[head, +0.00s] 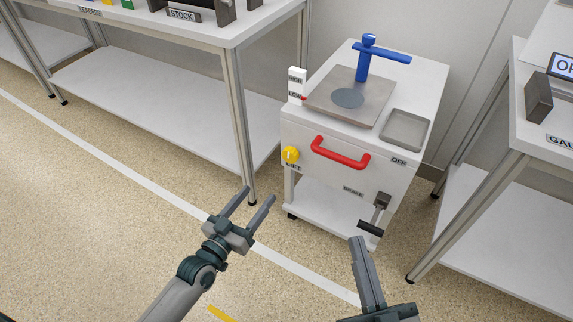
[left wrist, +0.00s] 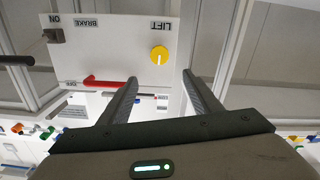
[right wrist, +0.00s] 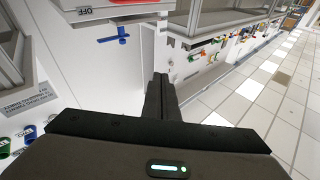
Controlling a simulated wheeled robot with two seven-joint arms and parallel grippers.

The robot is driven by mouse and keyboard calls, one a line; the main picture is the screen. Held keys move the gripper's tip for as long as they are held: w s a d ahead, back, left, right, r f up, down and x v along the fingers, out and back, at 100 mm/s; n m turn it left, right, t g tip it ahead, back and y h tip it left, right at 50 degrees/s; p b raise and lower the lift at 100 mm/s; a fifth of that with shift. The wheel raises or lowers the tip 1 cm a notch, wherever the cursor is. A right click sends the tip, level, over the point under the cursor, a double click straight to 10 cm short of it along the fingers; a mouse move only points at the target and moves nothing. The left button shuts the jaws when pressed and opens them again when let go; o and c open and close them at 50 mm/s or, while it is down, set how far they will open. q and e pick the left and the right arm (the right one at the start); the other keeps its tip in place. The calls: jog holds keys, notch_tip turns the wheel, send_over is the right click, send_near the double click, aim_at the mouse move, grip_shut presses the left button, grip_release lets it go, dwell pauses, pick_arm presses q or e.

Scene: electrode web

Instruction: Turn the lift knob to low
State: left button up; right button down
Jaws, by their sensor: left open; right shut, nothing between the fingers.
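The yellow lift knob (head: 290,154) is on the left of the white cart's front face, above a LIFT label (head: 293,167). In the left wrist view the knob (left wrist: 159,55) shows with a pale pointer mark, beyond my open fingers and apart from them. My left gripper (head: 254,198) is open and empty, in front of and below the knob. My right gripper (head: 358,240) is shut and empty, in front of the cart's lower right.
The white cart (head: 425,80) has a red handle (head: 340,153), a brake lever (head: 381,203), a blue post with an arm (head: 366,62), and a shallow tray (head: 405,129). Tables stand left (head: 235,35) and right (head: 535,140). Floor in front is clear.

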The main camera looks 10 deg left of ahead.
pick_arm(q)
jog(key=shift+w, duration=0.15)
jog(key=b, duration=0.2)
send_near(288, 156)
jog(key=x, duration=0.7)
jog(key=shift+w+d+f+b, duration=0.1)
jog(key=shift+w+d+b, duration=0.05)
jog(key=shift+w+b, duration=0.2)
jog(key=shift+w+d, duration=0.2)
jog(key=shift+w, duration=0.4)
pick_arm(e)
notch_tip(288, 156, up, 8)
jog(key=s+d+t+y, duration=0.1)
jog(key=s+d+t, duration=0.1)
jog(key=t, duration=0.3)
jog(key=shift+s+t, duration=0.15)
jog(key=shift+t, duration=0.15)
pick_arm(q)
jog(key=c, duration=1)
jog(key=shift+c, duration=0.2)
pick_arm(e)
jog(key=shift+r, duration=0.15)
